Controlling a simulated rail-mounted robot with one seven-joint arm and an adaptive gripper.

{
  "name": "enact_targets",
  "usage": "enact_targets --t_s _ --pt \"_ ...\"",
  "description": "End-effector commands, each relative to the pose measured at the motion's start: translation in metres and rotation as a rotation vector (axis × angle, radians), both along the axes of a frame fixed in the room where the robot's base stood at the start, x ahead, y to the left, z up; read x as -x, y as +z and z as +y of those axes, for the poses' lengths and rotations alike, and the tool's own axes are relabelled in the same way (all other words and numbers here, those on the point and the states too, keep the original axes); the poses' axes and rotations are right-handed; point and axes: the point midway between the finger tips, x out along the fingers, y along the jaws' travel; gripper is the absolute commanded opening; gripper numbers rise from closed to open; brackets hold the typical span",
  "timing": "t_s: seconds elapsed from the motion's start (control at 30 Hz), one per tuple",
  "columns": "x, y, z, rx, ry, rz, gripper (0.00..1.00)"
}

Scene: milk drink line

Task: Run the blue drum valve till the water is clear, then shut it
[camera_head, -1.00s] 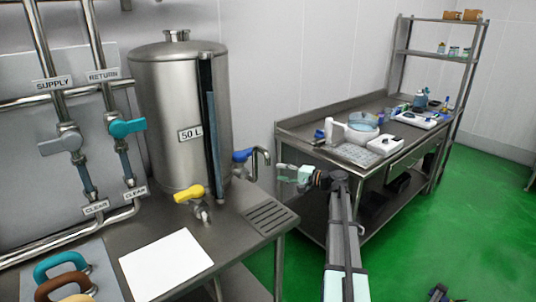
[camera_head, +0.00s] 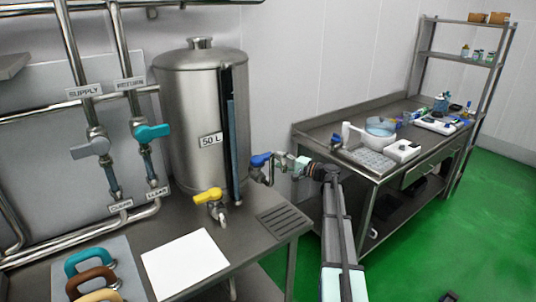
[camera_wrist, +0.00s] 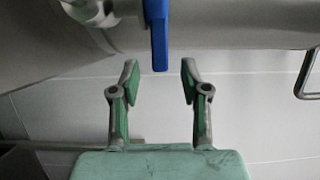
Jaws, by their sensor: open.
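The steel 50 L drum (camera_head: 195,125) stands on the steel bench at the left, with a sight tube (camera_head: 236,135) on its right side. The blue valve handle (camera_head: 261,159) sits low on the drum's right side, above a bent spout (camera_head: 270,176). In the wrist view the blue handle (camera_wrist: 158,35) hangs between and just beyond the fingertips. My gripper (camera_wrist: 159,75) is open and empty there, apart from the handle. In the head view my gripper (camera_head: 283,162) is just right of the spout. I cannot see any water flowing.
A yellow-handled valve (camera_head: 209,196) is at the drum's front base. A slotted drain (camera_head: 281,220) lies in the bench top below the spout. Teal (camera_head: 152,132) and grey (camera_head: 90,148) valves are on the wall pipes. A white sheet (camera_head: 185,262) lies on the bench.

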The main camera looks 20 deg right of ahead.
Motion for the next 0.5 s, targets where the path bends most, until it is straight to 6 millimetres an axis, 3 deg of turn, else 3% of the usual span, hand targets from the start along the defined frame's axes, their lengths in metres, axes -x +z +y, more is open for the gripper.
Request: enact_targets --t_s 0.2,0.5 --pt "-0.034 0.002 0.022 0.001 0.002 0.001 0.46" --pt "-0.054 0.001 0.037 0.0 0.001 0.0 0.46"
